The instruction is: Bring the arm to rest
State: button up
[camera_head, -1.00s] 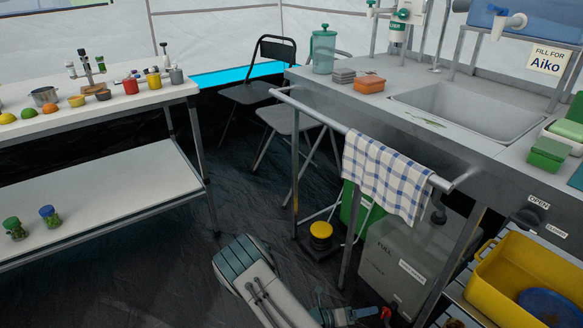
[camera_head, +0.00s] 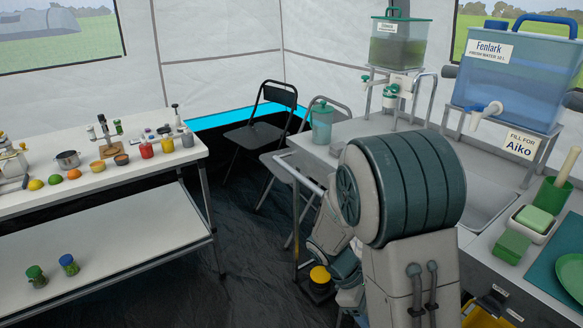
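My arm (camera_head: 405,190) stands folded at the right of centre, large and close to the camera. Its thick dark green and pale grey links rise in front of the steel sink counter (camera_head: 345,130). Lower links of the arm (camera_head: 335,255) show beside it at the counter's left end. My gripper does not show; it is hidden behind the arm or below the picture. I cannot tell whether it holds anything.
A white table (camera_head: 110,185) with pots, fruit and jars stands at the left; its lower shelf (camera_head: 95,250) holds two small jars. Dark floor (camera_head: 190,290) lies clear between table and arm. Water tanks (camera_head: 505,75) stand on the counter.

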jog(key=s+a+r+m+t+y+p, duration=0.1)
jog(key=s+r+m+y+p, duration=0.1)
jog(key=r, duration=0.8)
jog(key=s+a+r+m+t+y+p, duration=0.1)
jog(key=s+r+m+p, duration=0.3)
jog(key=r, duration=0.7)
jog(key=s+a+r+m+t+y+p, duration=0.1)
jog(key=s+r+m+t+y+p, duration=0.2)
jog(key=r+m+p, duration=0.3)
notch_tip(320, 180, up, 5)
jog(key=p, duration=0.3)
jog(key=shift+s+a+f+m+y, duration=0.15)
jog(key=shift+s+a+m+y, duration=0.15)
jog(key=shift+s, duration=0.1)
